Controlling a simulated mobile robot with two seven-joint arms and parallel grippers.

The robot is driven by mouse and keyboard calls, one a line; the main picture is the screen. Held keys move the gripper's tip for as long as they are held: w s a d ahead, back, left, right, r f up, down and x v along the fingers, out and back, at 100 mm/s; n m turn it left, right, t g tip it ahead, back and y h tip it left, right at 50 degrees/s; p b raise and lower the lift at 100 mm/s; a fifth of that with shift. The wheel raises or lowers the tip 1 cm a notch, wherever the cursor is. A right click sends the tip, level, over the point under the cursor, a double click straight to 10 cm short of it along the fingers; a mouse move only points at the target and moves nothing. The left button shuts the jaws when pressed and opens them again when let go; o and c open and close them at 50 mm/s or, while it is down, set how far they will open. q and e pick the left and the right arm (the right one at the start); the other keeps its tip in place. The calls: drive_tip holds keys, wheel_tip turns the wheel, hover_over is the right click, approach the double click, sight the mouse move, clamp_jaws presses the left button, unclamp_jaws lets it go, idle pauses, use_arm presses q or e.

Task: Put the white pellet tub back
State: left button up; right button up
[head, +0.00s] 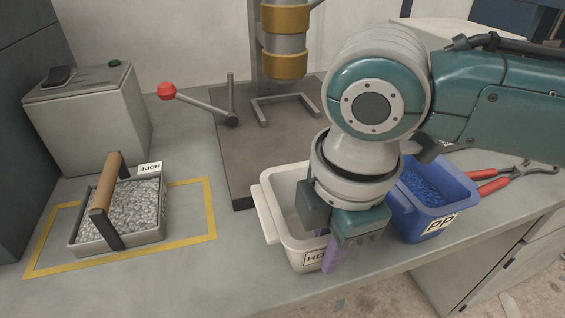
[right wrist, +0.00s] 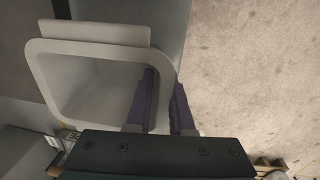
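The white pellet tub (head: 273,215), with a label starting "HD" on its front, is near the front edge of the bench and looks empty inside. It also shows in the right wrist view (right wrist: 55,95), its inside bare. My right gripper (head: 328,252) is at the tub's front right wall, one purple finger inside and one outside. In the right wrist view the fingers (right wrist: 166,85) close in on both sides of the rim. Whether the tub's base touches the bench is hard to tell. My left gripper is not in view.
A blue PP tub (head: 440,222) with blue pellets stands right of my right gripper, with red-handled pliers (head: 495,184) beyond. A handled metal tray (head: 162,230) of pale pellets sits inside a yellow outline (head: 212,215). A dark plate with a red-knobbed lever (head: 167,91) is behind.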

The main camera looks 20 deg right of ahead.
drive_tip(key=shift+o, duration=0.9)
wheel_tip(320, 180, up, 12)
drive_tip(key=s+p, duration=0.1)
drive_tip(key=p, duration=0.2)
drive_tip(key=s+a+f+m+t+y, duration=0.2)
drive_tip(key=s+a+f+m+y, duration=0.25)
drive_tip(key=s+m, duration=0.25)
drive_tip(key=s+d+f+m+h, duration=0.2)
drive_tip(key=s+d+m+h, duration=0.2)
drive_tip(key=s+d+m, duration=0.3)
drive_tip(key=d+m, duration=0.2)
drive_tip(key=d, duration=0.2)
